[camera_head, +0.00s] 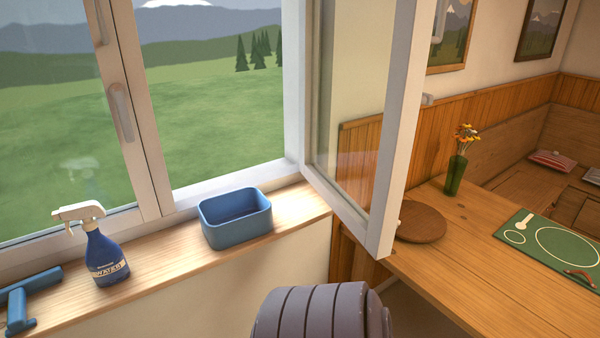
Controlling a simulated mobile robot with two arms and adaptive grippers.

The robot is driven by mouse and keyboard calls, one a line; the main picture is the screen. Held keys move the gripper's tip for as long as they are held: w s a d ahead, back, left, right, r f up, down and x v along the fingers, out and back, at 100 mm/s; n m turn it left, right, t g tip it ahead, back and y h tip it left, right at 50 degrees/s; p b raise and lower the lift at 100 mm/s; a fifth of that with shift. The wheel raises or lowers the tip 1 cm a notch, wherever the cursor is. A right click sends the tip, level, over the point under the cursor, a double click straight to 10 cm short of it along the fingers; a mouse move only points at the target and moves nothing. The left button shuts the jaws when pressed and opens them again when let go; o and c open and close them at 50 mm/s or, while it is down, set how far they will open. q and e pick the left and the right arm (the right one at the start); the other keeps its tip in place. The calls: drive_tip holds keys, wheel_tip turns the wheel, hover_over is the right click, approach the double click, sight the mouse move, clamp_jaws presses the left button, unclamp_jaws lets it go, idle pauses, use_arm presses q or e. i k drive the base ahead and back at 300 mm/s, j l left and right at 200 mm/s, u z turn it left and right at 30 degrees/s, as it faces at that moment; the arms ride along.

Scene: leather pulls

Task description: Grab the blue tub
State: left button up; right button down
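The blue tub (235,220) stands upright on the wooden windowsill (165,262), near its right part. It is an open, rounded rectangular tub. The part of its inside that shows is empty. Neither of my grippers is in view, so nothing is seen touching the tub.
A blue spray bottle (105,258) with a white head stands left of the tub. A blue-handled tool (25,298) lies farther left. An open window sash (395,130) juts into the room right of the tub. Beyond it, a wooden table (450,260) holds a flower vase (456,174).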

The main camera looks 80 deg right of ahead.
sight(228, 220)
drive_tip(key=k+l+z, duration=0.1)
drive_tip(key=z, duration=1.9)
